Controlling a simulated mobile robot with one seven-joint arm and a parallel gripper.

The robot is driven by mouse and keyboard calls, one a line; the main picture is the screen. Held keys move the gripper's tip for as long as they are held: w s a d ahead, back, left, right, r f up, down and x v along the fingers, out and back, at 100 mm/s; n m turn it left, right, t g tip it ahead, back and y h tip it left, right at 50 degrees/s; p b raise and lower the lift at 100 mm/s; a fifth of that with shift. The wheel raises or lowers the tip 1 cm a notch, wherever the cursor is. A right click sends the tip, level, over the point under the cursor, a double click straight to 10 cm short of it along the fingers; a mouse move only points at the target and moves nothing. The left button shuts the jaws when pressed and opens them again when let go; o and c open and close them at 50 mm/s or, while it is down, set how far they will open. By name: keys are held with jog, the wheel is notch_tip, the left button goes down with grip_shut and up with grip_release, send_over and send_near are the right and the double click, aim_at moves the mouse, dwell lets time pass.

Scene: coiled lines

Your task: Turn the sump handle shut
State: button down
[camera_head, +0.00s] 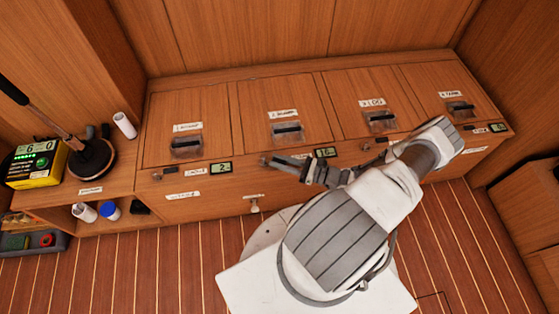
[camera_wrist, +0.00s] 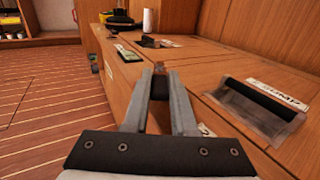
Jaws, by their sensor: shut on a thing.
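The sump lid (camera_head: 285,112) is the second lid from the left, with a white label that seems to read SUMP and a dark recessed pull (camera_head: 288,131). That pull also shows at the right in the wrist view (camera_wrist: 262,98). My gripper (camera_head: 276,161) reaches leftward along the front edge below this lid. In the wrist view its two fingers (camera_wrist: 160,80) close on a small reddish-brown piece, the sump handle (camera_wrist: 159,67). Only its tip shows between the fingers, so its angle is hard to tell. In the head view a bit of the handle (camera_head: 264,160) shows beyond the fingertips.
Small displays (camera_head: 220,168) sit along the front panel. A small knob (camera_head: 254,207) is lower down. The striped floor in front is clear.

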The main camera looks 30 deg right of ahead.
jog(key=c, duration=0.7)
grip_release()
jog(key=p+v, duration=0.1)
jog(key=v, duration=1.6)
jog(key=shift+s+d+p, duration=0.1)
jog(key=shift+s+p, duration=0.15)
jog(key=shift+p, duration=0.05)
jog(key=shift+c, duration=0.3)
